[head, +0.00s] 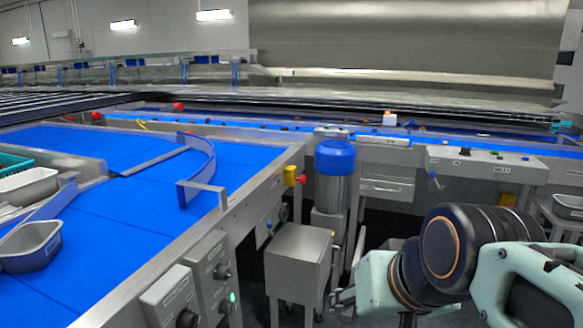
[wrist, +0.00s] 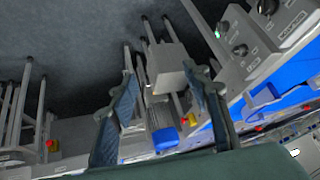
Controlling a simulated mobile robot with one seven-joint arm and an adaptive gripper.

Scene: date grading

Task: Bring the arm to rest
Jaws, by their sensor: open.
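My arm (head: 440,262), with pale green and black links, is folded at the lower right of the head view. My gripper (wrist: 157,58) shows in the wrist view with its two fingers spread apart. Nothing is held between them. Behind the gap, at a distance, are a grey metal box-like stand (wrist: 170,70) and the floor. In the head view I cannot make out the fingers clearly.
A blue conveyor (head: 120,200) with metal rails fills the left. A grey tray (head: 30,246) lies on it. A steel cabinet (head: 295,262) and a blue-topped post (head: 335,158) stand left of my arm. Control boxes (head: 210,265) line the conveyor's edge. Dark floor (wrist: 80,40) is open.

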